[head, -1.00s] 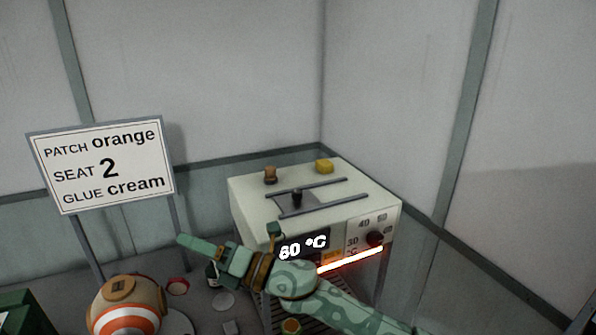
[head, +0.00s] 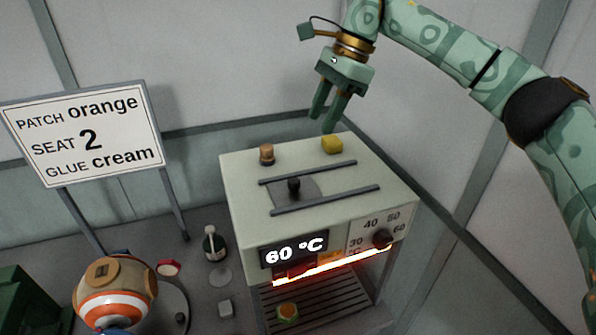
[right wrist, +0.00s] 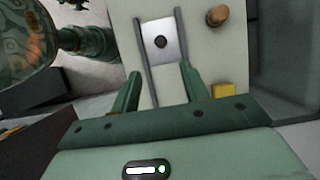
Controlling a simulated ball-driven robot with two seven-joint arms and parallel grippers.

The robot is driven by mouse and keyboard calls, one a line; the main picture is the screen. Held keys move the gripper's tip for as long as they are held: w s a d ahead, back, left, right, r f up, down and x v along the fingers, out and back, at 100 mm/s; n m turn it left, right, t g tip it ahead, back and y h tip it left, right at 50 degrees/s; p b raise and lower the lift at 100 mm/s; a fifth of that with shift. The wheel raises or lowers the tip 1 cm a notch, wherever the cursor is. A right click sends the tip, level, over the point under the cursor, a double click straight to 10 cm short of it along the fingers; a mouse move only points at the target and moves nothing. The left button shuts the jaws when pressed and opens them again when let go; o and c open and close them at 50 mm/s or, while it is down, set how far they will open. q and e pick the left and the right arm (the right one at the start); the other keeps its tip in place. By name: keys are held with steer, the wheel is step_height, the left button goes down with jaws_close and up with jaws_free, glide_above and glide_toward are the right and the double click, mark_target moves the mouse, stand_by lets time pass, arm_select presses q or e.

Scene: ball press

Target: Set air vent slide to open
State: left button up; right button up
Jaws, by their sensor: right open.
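The air vent slide is a grey plate (head: 312,190) with a dark knob (head: 293,187) between two dark rails on top of the cream heater box (head: 240,200). The plate is near the left end of the rails. In the right wrist view the plate (right wrist: 172,48) and knob (right wrist: 160,41) show beyond the fingertips. My right gripper (head: 324,122) is open and empty, pointing down above the far side of the box near a yellow block (head: 332,144). It touches nothing that I can see. My left gripper is not in view.
A brown peg (head: 266,154) stands on the box top near the slide. The box front has a 60 °C display (head: 293,250), a dial (head: 382,238) and a glowing bar. A sign (head: 85,135), a bottle (head: 213,243) and a striped ball (head: 115,292) are at the left.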

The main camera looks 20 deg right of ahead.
mark_target(295, 180)
steer(key=p+x, duration=0.1)
steer(key=x, duration=1.2)
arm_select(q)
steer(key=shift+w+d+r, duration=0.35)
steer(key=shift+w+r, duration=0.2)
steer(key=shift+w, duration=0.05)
arm_select(e)
steer(key=shift+a+f, duration=0.2)
steer(key=shift+f, duration=0.45)
